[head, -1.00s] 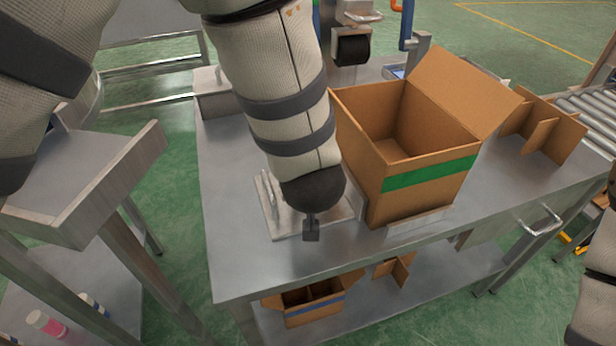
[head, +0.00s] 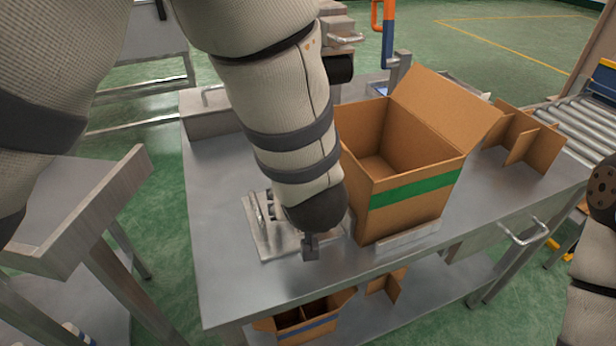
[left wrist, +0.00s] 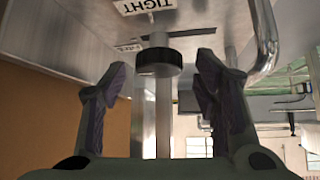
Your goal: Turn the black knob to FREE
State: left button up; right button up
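The black knob (left wrist: 159,61) is a ridged cylinder in the left wrist view, in front of a metal post and plate. A TIGHT label (left wrist: 150,5) is above it, and a smaller white label (left wrist: 128,47), too small to read surely, is beside it. My left gripper (left wrist: 161,76) is open, with one finger on each side of the knob and visible gaps between. In the head view, my left forearm covers the knob; only a small grey part shows below the arm. My right gripper is not in view, only part of the right arm at the right edge.
An open cardboard box (head: 418,188) with a green stripe stands close right of my left arm. A metal plate with a handle (head: 262,238) lies beneath the arm on the steel table (head: 215,270). Cardboard dividers (head: 522,140) and a roller conveyor (head: 575,125) are farther right.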

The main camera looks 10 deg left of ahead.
pick_arm(q)
jog(key=v, duration=0.7)
jog(key=shift+r, duration=0.45)
jog(key=shift+s+d, duration=0.1)
